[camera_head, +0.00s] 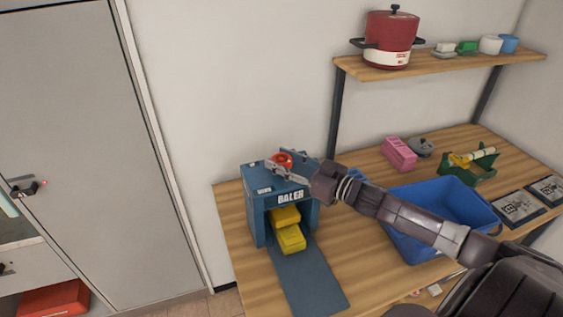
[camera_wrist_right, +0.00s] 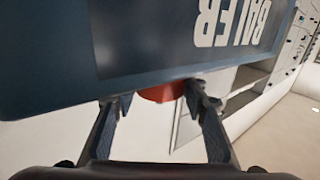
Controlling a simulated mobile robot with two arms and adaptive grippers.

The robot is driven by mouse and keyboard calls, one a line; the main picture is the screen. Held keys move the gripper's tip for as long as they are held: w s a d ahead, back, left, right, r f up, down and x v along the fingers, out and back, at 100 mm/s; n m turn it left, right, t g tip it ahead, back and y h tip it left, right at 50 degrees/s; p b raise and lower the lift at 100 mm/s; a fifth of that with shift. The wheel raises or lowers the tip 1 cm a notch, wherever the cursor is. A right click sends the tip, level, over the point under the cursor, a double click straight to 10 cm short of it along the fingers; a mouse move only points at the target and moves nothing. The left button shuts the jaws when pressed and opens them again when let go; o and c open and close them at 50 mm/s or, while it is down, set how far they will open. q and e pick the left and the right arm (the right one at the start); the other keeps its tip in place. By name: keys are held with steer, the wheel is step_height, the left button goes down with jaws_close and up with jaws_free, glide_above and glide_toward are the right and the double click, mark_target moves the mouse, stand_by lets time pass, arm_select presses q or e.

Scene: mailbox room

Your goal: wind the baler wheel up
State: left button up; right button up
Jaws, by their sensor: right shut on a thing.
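The blue baler (camera_head: 258,217) stands on the wooden table and carries the label "BALER" on its front. Its red wheel (camera_head: 281,160) sits on top. My right gripper (camera_head: 290,168) reaches in from the right and is shut on the wheel, with one finger on each side. In the right wrist view, part of the red wheel (camera_wrist_right: 162,92) shows between the two fingertips (camera_wrist_right: 157,100), below the baler's body (camera_wrist_right: 60,60). Two yellow blocks (camera_head: 291,238) sit in the baler's front opening. My left gripper is not in view.
A blue bin (camera_head: 408,243) stands to the right, under my right arm. A pink box (camera_head: 399,153) and a green holder (camera_head: 471,170) are farther back. A shelf (camera_head: 470,63) above holds a red pot (camera_head: 390,40). A flat blue ramp (camera_head: 308,280) extends in front of the baler.

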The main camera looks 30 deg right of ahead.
mark_target(282, 158)
steer(key=shift+f+n+g+y+b, duration=0.1)
steer(key=shift+n+g+y+b, duration=0.55)
steer(key=shift+y, duration=0.35)
steer(key=o, duration=1.2)
step_height(282, 158, up, 10)
